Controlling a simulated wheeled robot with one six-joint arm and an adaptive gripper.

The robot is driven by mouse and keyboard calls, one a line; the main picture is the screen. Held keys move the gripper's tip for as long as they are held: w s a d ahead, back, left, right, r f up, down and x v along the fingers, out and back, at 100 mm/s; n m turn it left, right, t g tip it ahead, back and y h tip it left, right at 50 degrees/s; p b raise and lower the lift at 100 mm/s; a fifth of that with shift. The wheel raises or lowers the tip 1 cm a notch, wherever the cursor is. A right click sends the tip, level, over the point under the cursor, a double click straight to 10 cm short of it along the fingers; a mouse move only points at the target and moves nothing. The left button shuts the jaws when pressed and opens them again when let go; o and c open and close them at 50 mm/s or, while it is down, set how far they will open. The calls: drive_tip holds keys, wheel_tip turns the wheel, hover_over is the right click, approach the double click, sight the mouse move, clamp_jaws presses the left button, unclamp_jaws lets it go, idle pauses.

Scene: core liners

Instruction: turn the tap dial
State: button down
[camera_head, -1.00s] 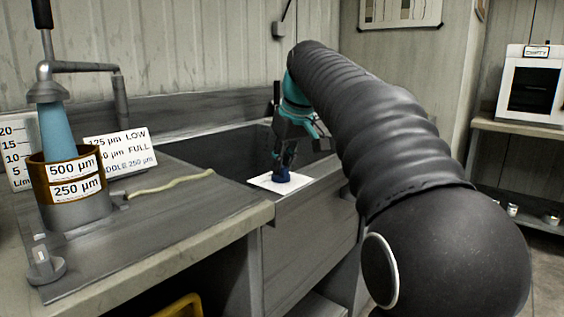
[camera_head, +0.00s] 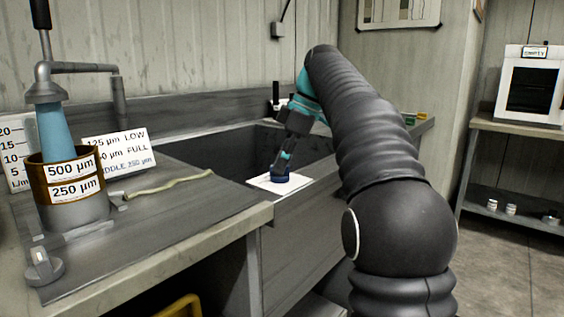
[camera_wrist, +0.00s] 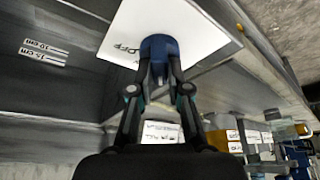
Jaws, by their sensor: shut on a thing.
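The dial is a short blue knob (camera_head: 281,176) on a white plate (camera_head: 262,182) at the front edge of the sink. In the wrist view the blue knob (camera_wrist: 160,45) covers part of the white plate (camera_wrist: 200,35), where the letters "OFF" can be read. My gripper (camera_head: 284,163) comes down on the knob at a slant from above. In the wrist view both fingers of my gripper (camera_wrist: 160,72) close in on the knob's near side and touch it. The knob's pointer mark cannot be made out.
A dark sink basin (camera_head: 220,155) lies behind the plate. On the left counter stand a sieve stack (camera_head: 73,189), a metal tap (camera_head: 85,67) and lettered cards (camera_head: 120,150). A yellowish hose (camera_head: 165,185) lies there. A white oven (camera_head: 528,85) stands on the right shelf.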

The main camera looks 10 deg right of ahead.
drive_tip(key=shift+w+n+g, duration=0.1)
drive_tip(key=shift+n+g, duration=0.3)
drive_tip(key=shift+n, duration=0.7)
drive_tip(key=c, duration=1.1)
unclamp_jaws()
